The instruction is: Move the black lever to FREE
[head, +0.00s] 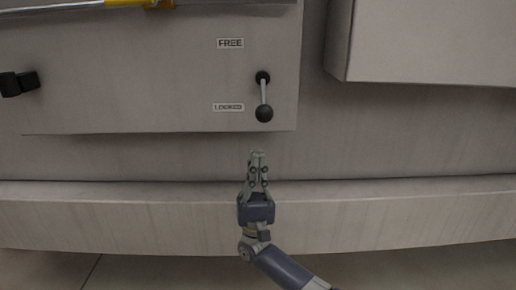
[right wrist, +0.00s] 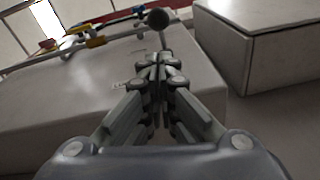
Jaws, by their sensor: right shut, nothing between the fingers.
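The black lever (head: 264,98) is on the grey panel in the head view. It has a round black pivot at the top, a thin metal rod and a black ball knob at the bottom. It hangs down, its knob beside the LOCKED label (head: 228,107). The FREE label (head: 230,43) is higher up, to the left of the pivot. My right gripper (head: 257,154) is shut and empty, a little below the knob and apart from it in the picture. In the right wrist view the black knob (right wrist: 158,18) shows just beyond the shut fingertips. My left gripper is not in view.
A black fitting (head: 18,83) sticks out at the panel's left. A metal rail with a yellow part (head: 158,4) runs along the top. A grey box (head: 430,45) juts out at the upper right. A ledge (head: 130,215) crosses below the panel.

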